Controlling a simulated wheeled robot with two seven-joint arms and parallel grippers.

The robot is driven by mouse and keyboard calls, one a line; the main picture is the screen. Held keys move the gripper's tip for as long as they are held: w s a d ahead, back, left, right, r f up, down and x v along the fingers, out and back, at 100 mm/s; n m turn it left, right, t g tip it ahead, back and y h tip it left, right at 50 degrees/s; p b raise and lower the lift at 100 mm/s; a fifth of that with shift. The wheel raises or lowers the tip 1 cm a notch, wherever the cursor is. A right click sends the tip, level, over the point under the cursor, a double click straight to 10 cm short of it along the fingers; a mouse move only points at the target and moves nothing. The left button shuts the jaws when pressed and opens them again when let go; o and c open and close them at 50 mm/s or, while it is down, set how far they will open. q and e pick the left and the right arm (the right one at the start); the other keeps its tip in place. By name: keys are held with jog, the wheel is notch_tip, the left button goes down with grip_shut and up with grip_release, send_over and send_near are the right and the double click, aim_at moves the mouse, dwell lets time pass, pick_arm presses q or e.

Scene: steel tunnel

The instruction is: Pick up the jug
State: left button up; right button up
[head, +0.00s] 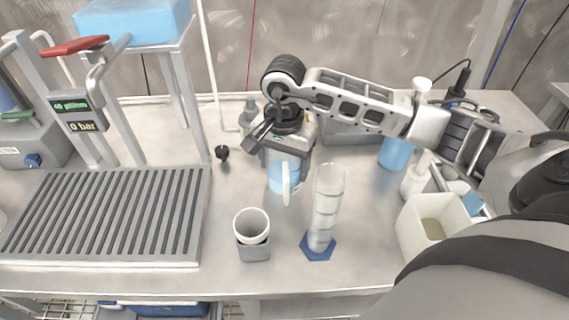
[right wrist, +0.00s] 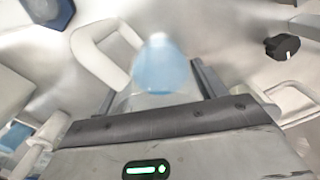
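The jug (head: 285,178) stands on the steel bench near the middle of the head view. It has light blue contents and a pale handle facing the front. In the right wrist view the jug (right wrist: 158,68) shows between the fingers, with its handle to the left. My right gripper (right wrist: 157,82) points down at the jug, one dark finger on each side of it. The fingers are spread, and a narrow gap seems to show at the right finger. The gripper body hides part of the jug. My left gripper is in neither view.
A clear measuring cylinder (head: 325,205) stands just right of the jug. A white cup in a grey holder (head: 253,242) stands in front. A slatted grey tray (head: 203,215) lies left. A white open box (head: 408,232) and a blue beaker (head: 396,152) stand right.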

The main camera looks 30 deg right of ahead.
jog(key=c, duration=0.3)
jog(key=shift+r, duration=0.1)
